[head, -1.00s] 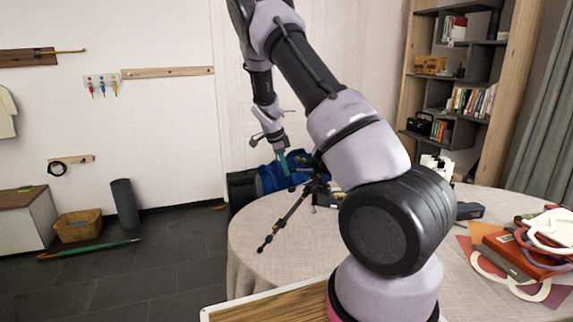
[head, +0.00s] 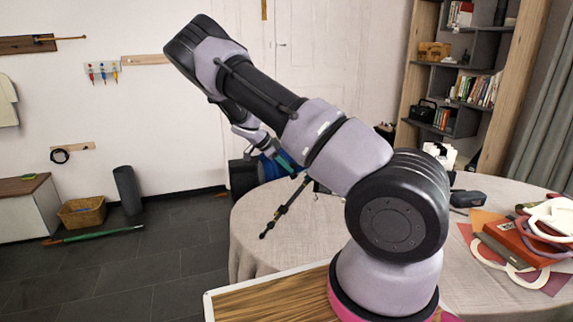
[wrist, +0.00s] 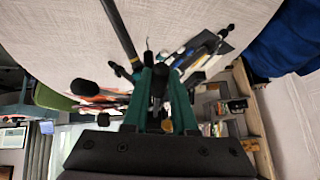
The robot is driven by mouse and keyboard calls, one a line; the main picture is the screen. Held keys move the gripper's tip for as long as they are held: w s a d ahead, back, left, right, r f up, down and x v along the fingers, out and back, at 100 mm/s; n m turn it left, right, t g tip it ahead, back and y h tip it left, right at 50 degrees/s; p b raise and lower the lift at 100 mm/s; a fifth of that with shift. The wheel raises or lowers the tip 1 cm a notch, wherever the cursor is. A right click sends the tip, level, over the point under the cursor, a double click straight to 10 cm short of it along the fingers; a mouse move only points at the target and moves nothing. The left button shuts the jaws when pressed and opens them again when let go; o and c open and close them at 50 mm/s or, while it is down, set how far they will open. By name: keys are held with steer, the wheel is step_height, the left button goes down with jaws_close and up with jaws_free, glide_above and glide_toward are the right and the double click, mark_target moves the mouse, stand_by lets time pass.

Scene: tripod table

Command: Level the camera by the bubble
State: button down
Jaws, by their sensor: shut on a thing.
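A black tripod (head: 285,208) stands on the far part of the round table, one dark leg slanting down to the left. Its upper part is mostly hidden behind my arm in the head view. In the wrist view a tripod leg (wrist: 120,32) and dark rounded ends spread around my fingers. My gripper (wrist: 158,78) has green fingers closed on a small dark part of the tripod; I cannot tell which part. My gripper also shows small in the head view (head: 288,163), at the tripod's top. I cannot make out the camera or the bubble.
The round table (head: 262,262) has a pale cloth, with bare room at the front left. Books and papers (head: 518,248) lie at its right. A dark box-like thing (head: 467,199) lies near the right back. A blue bundle (wrist: 285,42) lies beyond the table edge.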

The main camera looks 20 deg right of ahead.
steer(key=shift+f, duration=0.2)
stand_by(0.4)
steer(key=c, duration=0.7)
jaws_free()
steer(key=v, duration=1)
steer(key=shift+a+r, duration=0.25)
steer(key=shift+a, duration=0.05)
